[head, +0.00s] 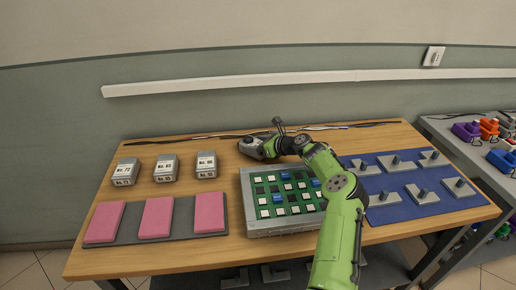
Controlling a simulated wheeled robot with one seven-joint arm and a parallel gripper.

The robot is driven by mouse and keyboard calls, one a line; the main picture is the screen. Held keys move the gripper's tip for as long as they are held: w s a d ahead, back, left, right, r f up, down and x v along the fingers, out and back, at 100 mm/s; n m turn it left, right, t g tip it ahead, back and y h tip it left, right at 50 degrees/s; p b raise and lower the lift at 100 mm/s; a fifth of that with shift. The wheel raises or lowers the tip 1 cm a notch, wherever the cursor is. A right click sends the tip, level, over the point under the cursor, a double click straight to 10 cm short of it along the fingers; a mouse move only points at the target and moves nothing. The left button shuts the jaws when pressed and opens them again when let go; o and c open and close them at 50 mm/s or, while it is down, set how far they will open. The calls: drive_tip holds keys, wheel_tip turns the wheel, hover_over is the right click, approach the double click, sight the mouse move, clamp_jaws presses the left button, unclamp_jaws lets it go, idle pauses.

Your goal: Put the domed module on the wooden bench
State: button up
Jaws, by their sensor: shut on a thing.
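My gripper (262,147) is low over the back middle of the wooden bench (160,260), behind the grey tray with the green board. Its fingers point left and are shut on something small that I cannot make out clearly. A grey rounded shape shows at that end, and I cannot tell gripper from held piece. No domed module stands out plainly elsewhere in the head view. I cannot tell whether the held piece touches the bench.
Left are three grey labelled boxes (166,168) and three pink pads (156,218) on a dark mat. A grey tray (285,229) holds a green board. A blue mat (408,212) carries several grey plates. Cables (350,126) lie along the back. A grey table (447,135) stands right.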

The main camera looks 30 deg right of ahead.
drive_tip(key=shift+r, duration=0.15)
drive_tip(key=o, duration=1.4)
